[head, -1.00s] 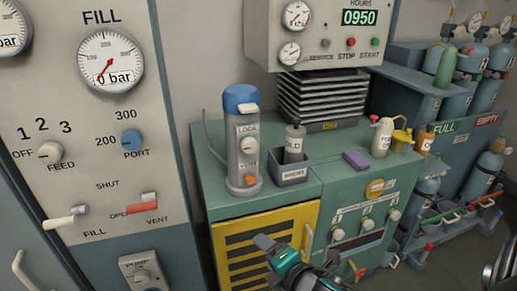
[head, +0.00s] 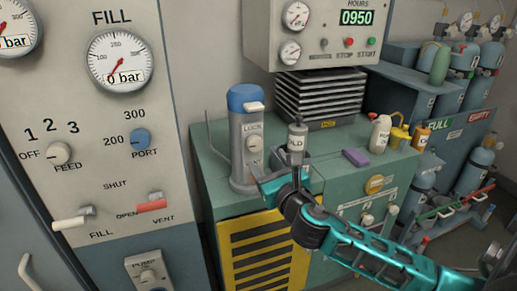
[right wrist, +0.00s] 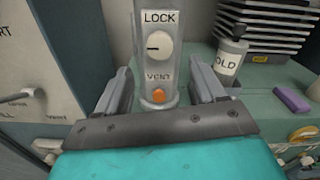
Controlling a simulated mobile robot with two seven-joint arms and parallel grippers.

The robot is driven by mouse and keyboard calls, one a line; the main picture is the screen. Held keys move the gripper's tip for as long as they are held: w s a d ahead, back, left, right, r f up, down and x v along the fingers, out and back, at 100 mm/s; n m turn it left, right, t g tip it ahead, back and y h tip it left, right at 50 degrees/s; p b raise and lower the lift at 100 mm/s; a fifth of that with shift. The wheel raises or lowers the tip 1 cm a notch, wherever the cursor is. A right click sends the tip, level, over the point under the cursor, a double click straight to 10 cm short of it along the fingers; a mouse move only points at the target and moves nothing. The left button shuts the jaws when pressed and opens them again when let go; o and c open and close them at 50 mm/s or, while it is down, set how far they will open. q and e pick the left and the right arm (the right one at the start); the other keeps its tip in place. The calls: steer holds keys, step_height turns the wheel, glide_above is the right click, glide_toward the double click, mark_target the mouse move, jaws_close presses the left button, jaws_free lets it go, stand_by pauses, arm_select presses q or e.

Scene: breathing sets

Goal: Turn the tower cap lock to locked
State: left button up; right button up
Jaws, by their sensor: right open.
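The tower (head: 243,160) is a grey cylinder with a blue cap (head: 243,97), upright on the green cabinet. Its round pale lock knob (head: 254,143) sits below the word LOCK; it also shows in the right wrist view (right wrist: 159,49). There its dark mark points left, with LOCK above and VENT below. An orange button (right wrist: 158,96) is under VENT; in the head view my gripper hides it. My right gripper (head: 272,174) is open and empty in front of the tower. In the right wrist view its fingers stand either side of the tower's lower part, below the knob. My left gripper is not in view.
A grey bottle marked OLD (right wrist: 231,58) stands close right of the tower, near my right finger. A purple block (head: 356,157) and squeeze bottles (head: 380,134) are further right on the cabinet. The fill panel (head: 110,180) rises at left.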

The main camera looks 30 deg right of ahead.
mark_target(257, 145)
steer(key=x, duration=0.7)
steer(key=shift+w, duration=0.2)
steer(key=c, duration=1.1)
steer(key=shift+o, duration=0.2)
